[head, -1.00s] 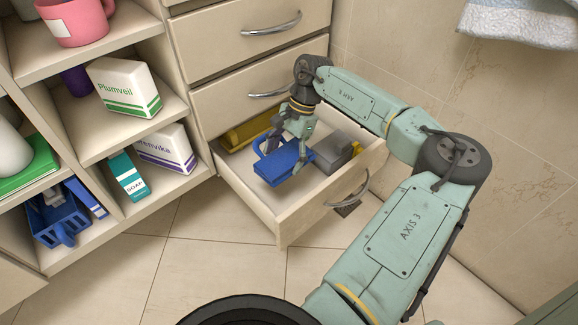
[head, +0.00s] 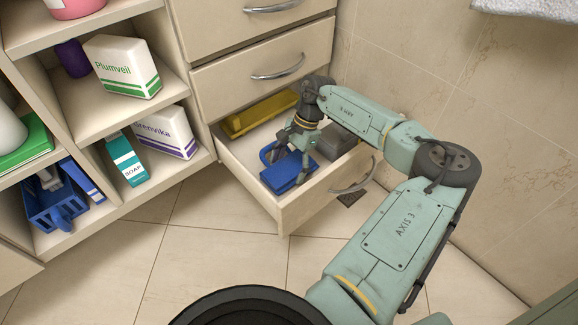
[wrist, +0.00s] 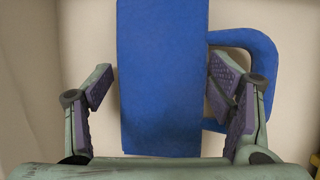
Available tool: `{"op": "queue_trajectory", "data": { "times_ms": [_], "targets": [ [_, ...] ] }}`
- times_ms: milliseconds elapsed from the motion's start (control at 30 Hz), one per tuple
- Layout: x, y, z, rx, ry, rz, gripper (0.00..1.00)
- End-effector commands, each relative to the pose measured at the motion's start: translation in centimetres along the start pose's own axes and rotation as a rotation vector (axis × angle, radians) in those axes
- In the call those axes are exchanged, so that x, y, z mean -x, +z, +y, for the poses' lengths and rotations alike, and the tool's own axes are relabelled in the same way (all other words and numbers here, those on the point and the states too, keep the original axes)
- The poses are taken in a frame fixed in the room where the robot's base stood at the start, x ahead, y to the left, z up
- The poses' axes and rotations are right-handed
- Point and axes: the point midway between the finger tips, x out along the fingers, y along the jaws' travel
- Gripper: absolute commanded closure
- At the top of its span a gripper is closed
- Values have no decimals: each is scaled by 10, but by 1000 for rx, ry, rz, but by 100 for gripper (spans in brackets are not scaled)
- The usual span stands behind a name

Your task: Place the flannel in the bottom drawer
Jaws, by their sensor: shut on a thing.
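The blue flannel (head: 286,178) is a flat-sided, matte blue piece with a loop at one side. It is inside the open bottom drawer (head: 250,186), near the front left. My gripper (head: 290,150) comes down from above and is shut on it. In the wrist view the flannel (wrist: 162,80) lies between my gripper's fingers (wrist: 165,95), with its loop at the right finger. Whether its underside touches the drawer floor is hidden.
A yellow item (head: 258,114) lies at the back of the drawer and a dark grey box (head: 335,143) at its right. Closed drawers (head: 255,38) are above. Shelves at left hold a Plumveil box (head: 122,66), a soap box (head: 126,160) and a blue caddy (head: 50,205).

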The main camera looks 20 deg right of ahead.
Motion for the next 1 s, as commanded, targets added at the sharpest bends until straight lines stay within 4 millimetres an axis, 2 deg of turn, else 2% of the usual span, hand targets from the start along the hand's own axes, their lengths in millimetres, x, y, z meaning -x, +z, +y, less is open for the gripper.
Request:
{"op": "queue_trajectory", "data": {
  "times_ms": [200,233,500,833,1000],
  "targets": [
    [-4,-2,0,0,0,0,58],
    [-3,-1,0,0,0,0,24],
    [-3,-1,0,0,1,0,6],
    [-2,-1,0,0,1,0,6],
    [15,1,0,-1,1,2,6]
  ]
}}
